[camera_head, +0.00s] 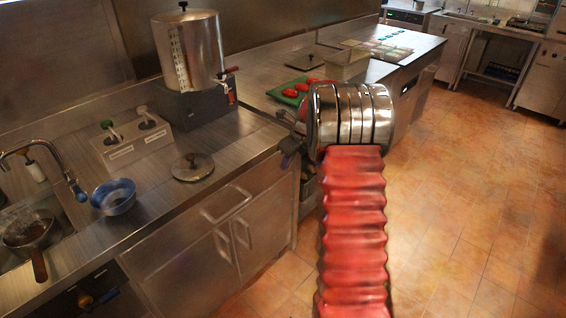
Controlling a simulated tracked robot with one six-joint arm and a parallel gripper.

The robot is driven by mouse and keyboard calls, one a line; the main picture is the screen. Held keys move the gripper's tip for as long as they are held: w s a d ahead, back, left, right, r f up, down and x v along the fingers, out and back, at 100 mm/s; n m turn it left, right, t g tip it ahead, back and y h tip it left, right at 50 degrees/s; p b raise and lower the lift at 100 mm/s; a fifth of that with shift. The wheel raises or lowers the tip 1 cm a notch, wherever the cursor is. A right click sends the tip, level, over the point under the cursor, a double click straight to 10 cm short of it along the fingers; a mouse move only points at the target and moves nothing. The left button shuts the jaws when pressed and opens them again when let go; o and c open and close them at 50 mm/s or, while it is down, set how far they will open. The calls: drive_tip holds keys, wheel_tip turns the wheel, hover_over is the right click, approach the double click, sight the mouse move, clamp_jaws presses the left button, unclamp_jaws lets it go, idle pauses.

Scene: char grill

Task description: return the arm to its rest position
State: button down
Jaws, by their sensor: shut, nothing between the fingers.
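My arm rises from the bottom of the view, with a red ribbed sleeve and a chrome ringed joint at its upper end. My gripper (288,158) is the small dark end at the left of the chrome joint. It is shut and empty. In the picture it lies over the front corner of the steel counter (240,150). The chrome joint hides part of it, and I cannot tell whether it touches the counter.
A steel urn (188,50), a dispenser box (131,144), a round lid (193,167) and a blue bowl (114,197) stand on the counter. A green board (283,96) with red food lies beyond my arm. The tiled floor (470,200) at the right is clear.

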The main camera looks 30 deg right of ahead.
idle(0.3)
drive_tip(key=s+a+f+n+g, duration=0.15)
drive_tip(key=s+a+n, duration=0.35)
drive_tip(key=s+n, duration=0.5)
drive_tip(key=s+a+r+n+t, duration=0.1)
drive_tip(key=s+a+r+n, duration=0.8)
drive_tip(key=s+a+n, duration=0.2)
drive_tip(key=s+a+r+n+t+h, duration=0.1)
drive_tip(key=s+a+r+n+t, duration=0.1)
drive_tip(key=s+a+r+n, duration=0.8)
drive_tip(key=shift+s+a+r+n, duration=0.15)
drive_tip(key=shift+s+a+n, duration=0.75)
drive_tip(key=shift+s+a, duration=0.9)
